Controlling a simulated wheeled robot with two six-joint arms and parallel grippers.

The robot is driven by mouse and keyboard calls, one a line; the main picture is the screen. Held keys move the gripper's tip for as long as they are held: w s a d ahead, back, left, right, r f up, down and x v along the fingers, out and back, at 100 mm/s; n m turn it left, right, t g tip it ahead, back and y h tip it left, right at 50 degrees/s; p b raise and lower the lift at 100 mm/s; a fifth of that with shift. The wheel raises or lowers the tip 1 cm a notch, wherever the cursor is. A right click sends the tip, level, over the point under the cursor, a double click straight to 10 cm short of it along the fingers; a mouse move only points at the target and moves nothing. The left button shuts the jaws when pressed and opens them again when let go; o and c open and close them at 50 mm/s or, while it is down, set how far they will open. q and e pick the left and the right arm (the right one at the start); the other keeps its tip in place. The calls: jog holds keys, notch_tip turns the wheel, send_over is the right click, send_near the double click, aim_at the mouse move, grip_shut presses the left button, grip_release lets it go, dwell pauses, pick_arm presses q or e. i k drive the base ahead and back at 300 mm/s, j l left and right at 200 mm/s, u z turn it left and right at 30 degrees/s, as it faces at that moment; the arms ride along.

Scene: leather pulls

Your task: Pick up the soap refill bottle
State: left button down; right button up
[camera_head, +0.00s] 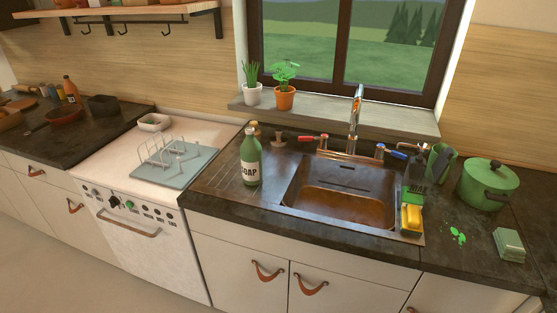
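A smaller green container (413,194), also marked SOAP, stands at the right edge of the sink, behind a yellow item. Neither of my grippers is in view, and nothing touches the bottle.
The sink basin (340,196) and its tap (355,120) are right of the bottle. A dish rack (172,160) on a pale mat sits on the stove to the left. A green pot (487,186) stands at the right. Small wooden items are behind the bottle.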

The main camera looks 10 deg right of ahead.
aim_at(251, 149)
jog(key=l+u, duration=0.3)
jog(key=k+l+u, duration=0.3)
jog(key=l+u, duration=0.3)
jog(key=l, duration=0.15)
